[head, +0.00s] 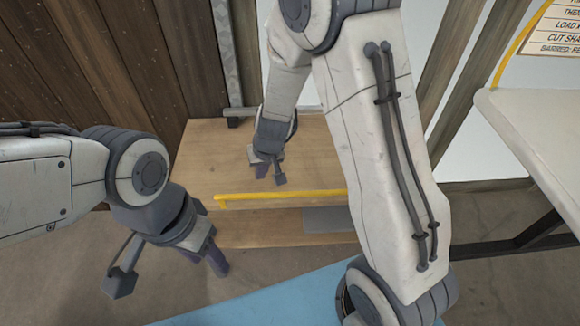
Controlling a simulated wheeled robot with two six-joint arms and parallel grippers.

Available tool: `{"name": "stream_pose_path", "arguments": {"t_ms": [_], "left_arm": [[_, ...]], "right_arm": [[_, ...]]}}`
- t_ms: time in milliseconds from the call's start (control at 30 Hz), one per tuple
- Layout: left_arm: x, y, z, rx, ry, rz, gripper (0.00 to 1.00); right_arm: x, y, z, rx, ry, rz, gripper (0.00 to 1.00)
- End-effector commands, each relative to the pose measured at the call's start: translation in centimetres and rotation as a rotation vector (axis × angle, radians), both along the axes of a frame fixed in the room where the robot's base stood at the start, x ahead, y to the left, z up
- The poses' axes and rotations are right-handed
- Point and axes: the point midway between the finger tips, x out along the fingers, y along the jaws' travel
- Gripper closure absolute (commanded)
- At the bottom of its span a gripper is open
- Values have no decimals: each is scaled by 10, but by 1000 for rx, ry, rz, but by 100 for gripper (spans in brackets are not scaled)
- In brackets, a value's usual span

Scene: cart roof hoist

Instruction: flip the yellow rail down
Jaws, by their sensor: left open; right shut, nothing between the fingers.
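The yellow rail (290,195) runs along the front edge of a wooden top (215,160). Its left end shows a short bent piece, and its right end is hidden behind my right arm. My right gripper (271,178) is shut and empty, over the wooden top just behind the rail, pointing down. I cannot tell whether it touches the wood or the rail. My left gripper (168,272) is open and empty at the lower left, in front of and to the left of the rail, apart from it.
A lower wooden shelf (262,228) with a grey plate (325,220) lies under the top. A blue mat (260,300) is on the floor in front. A plank wall closes the left back.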

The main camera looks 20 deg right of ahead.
Motion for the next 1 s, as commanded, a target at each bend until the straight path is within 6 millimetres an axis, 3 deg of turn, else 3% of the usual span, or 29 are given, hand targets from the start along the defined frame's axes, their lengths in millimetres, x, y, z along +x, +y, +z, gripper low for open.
{"name": "stream_pose_path", "arguments": {"t_ms": [33,100,200,300,767,1000], "left_arm": [[0,0,18,0,0,0,50],[0,0,25,0,0,1,50],[0,0,32,0,0,1,50],[0,0,34,0,0,1,50],[0,0,30,0,0,1,50],[0,0,12,0,0,0,50]], "right_arm": [[12,-26,-6,-26,-1,-72,100],[23,-53,-19,-62,-14,-144,100],[30,-83,-35,-104,-22,-216,100],[33,-99,-43,-128,-28,-251,100],[34,-103,-52,-135,-29,-260,100],[46,-106,-90,-135,-27,-260,100]]}}
